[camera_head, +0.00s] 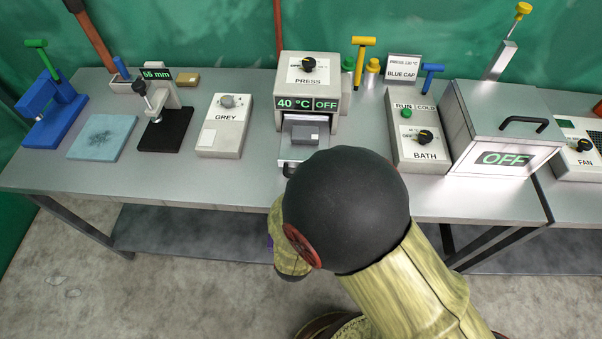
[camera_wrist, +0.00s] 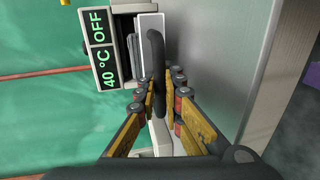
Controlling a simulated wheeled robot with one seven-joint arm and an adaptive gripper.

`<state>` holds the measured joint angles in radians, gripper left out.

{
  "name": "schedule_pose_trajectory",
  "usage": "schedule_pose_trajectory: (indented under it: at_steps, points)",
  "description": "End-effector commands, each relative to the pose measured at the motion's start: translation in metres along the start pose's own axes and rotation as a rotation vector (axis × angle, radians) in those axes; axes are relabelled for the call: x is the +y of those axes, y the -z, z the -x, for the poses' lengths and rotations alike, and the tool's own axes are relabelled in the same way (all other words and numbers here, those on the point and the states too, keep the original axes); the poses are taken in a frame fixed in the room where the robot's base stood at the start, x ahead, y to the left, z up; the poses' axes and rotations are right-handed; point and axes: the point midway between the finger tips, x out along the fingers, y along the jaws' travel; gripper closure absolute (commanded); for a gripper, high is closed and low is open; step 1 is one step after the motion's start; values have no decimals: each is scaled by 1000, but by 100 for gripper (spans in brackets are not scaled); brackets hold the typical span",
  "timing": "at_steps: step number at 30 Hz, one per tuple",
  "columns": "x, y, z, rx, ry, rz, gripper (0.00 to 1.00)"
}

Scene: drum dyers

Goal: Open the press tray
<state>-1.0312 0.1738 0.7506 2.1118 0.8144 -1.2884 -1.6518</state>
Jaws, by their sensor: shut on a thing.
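The press (camera_head: 308,69) is a grey box at the middle of the bench, with a dial and a "40 °C OFF" display. Its tray (camera_head: 296,152) shows at the front opening, sticking out toward me, with a small grey block (camera_head: 304,134) on it. The black tray handle (camera_head: 289,171) is partly hidden behind my arm in the head view. In the wrist view, the handle (camera_wrist: 156,50) runs between the fingers of my gripper (camera_wrist: 158,98), which is shut on it. The gripper's fingers are hidden in the head view.
The grey control box (camera_head: 222,125) stands left of the press. The bath control box (camera_head: 418,131) and a lidded metal bath (camera_head: 506,120) stand to the right. A yellow-handled tool (camera_head: 361,60) is close behind. The bench's front edge is bare beside the tray.

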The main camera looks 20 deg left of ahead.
Motion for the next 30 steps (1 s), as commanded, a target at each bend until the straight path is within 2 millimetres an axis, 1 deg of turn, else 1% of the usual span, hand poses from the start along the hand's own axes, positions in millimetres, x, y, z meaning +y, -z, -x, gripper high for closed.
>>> schedule_pose_trajectory:
  at_steps: [1,2,11,19,22,26,30]
  points:
    - [-1,0,0,0,1,1,100]
    - [-1,0,0,0,1,1,90]
    - [0,0,0,0,1,0,74]
    - [0,0,0,0,1,0,74]
    - [0,1,5,1,1,1,74]
    - [0,2,21,4,1,2,74]
    - [0,2,47,6,2,2,74]
